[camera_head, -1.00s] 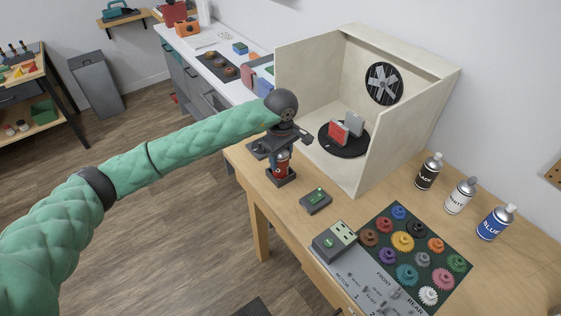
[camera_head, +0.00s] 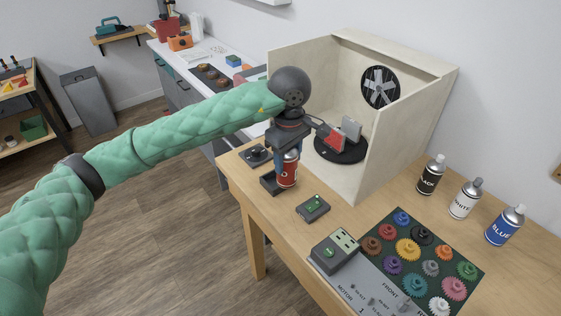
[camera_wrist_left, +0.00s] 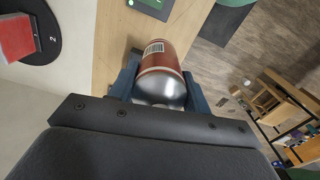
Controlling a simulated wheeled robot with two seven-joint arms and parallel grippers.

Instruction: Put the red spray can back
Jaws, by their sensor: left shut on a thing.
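The red spray can (camera_head: 289,172) is upright between the fingers of my left gripper (camera_head: 287,162), near the table's left edge. In the left wrist view, the can (camera_wrist_left: 162,62) shows its silver end towards the camera, with a blue finger on each side; the gripper (camera_wrist_left: 160,88) is shut on it. A small dark holder-like block (camera_head: 269,184) is at the can's lower left in the head view. I cannot tell whether the can touches it or the table. My right gripper is not in view.
Black (camera_head: 430,177), white (camera_head: 464,200) and blue (camera_head: 504,227) spray cans stand at the table's right. A pale open booth (camera_head: 400,130) with a turntable (camera_head: 341,150) stands behind my gripper. A gear mat (camera_head: 447,255) and a small green-topped device (camera_head: 313,208) lie in front.

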